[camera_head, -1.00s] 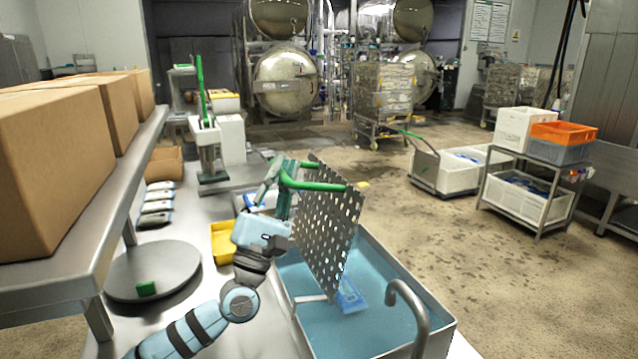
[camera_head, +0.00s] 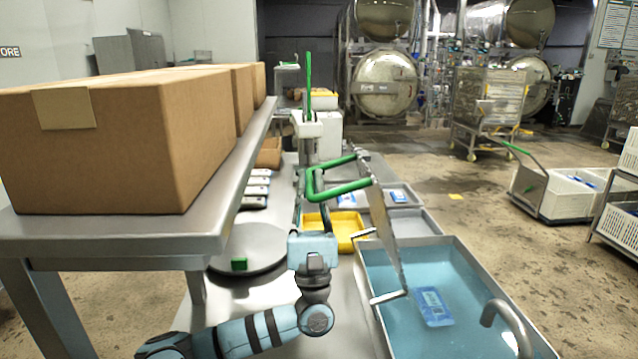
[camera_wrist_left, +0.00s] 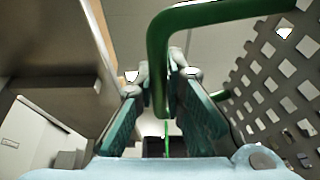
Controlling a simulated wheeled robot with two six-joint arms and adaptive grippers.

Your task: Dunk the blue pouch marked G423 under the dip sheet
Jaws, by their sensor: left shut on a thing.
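The dip sheet (camera_head: 391,240) is a perforated metal plate with a green handle (camera_head: 335,190). It stands steeply raised at the left side of the water tank (camera_head: 455,245), seen nearly edge-on. My left gripper (camera_head: 318,195) is shut on the green handle; in the left wrist view the handle (camera_wrist_left: 158,60) passes between the fingers (camera_wrist_left: 160,78), with the sheet's holes (camera_wrist_left: 265,85) at right. A blue pouch (camera_head: 433,306) lies in the tank's blue water, right of the sheet and not under it. Its mark is too small to read. My right gripper is not in view.
A shelf with cardboard boxes (camera_head: 120,140) stands close on the left. A round metal plate (camera_head: 262,262), a yellow tray (camera_head: 345,228) and grey trays (camera_head: 410,222) lie on the bench. A bent metal pipe (camera_head: 508,322) rises at the tank's near right.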

